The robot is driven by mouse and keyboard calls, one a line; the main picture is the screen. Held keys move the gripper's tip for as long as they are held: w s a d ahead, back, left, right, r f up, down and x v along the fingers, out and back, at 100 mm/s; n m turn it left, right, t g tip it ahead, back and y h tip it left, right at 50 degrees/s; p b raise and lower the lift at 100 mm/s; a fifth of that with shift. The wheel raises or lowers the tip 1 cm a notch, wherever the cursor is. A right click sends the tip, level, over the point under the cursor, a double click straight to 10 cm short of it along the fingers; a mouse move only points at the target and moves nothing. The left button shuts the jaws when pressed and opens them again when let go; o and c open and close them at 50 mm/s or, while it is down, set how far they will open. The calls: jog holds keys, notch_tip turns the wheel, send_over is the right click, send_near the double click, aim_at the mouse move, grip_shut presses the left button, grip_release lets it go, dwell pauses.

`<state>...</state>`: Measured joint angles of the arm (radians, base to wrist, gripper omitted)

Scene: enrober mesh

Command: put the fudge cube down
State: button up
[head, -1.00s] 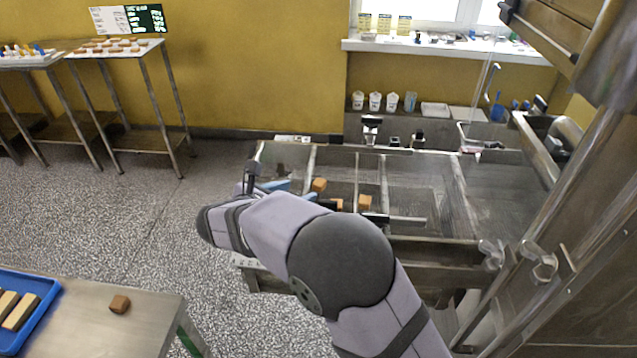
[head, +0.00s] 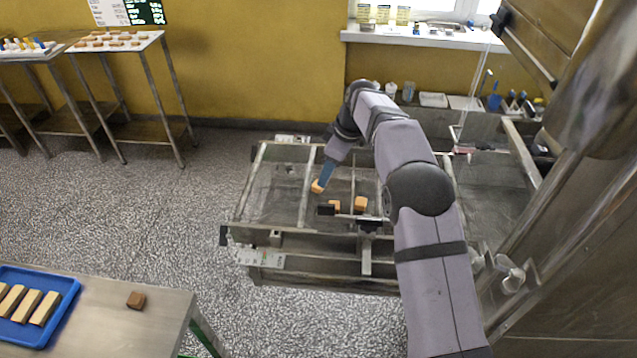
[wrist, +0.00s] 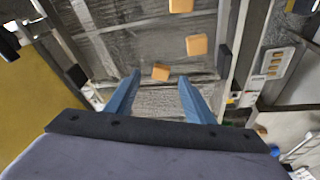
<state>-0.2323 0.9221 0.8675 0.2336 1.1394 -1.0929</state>
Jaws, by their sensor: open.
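An orange-tan fudge cube (head: 316,187) rests on the mesh of the metal frame (head: 306,185). In the wrist view that cube (wrist: 160,72) lies just beyond and between my fingertips. My gripper (head: 323,183) points down at it, with its blue fingers apart; the wrist view shows the open gripper (wrist: 159,78) with nothing clamped. Whether a finger touches the cube cannot be told. Two similar cubes sit to the right on the mesh, one (head: 335,205) partly hidden by a dark part and one (head: 361,204) in plain view.
Crossbars and dark blocks stand near the cubes. A steel table (head: 170,312) at lower left holds a blue tray (head: 68,288) of pale-topped bars and a lone darker brown cube (head: 136,300). A large metal housing (head: 590,200) fills the right side. Bare mesh lies left of the cubes.

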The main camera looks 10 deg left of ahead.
jog(key=shift+w+a+r+m+y, duration=0.1)
jog(key=shift+w+r+m+y, duration=0.2)
jog(key=shift+r+m+y, duration=0.25)
jog(key=shift+s+p+x, duration=0.15)
jog(key=shift+p+x, duration=1.05)
jog(key=shift+x, duration=0.6)
jog(key=shift+s+p+x, duration=0.1)
jog(key=shift+p+x, duration=1.1)
jog(key=shift+x, duration=0.65)
jog(key=shift+a, duration=0.15)
jog(key=shift+c, duration=0.5)
jog(key=c, duration=0.8)
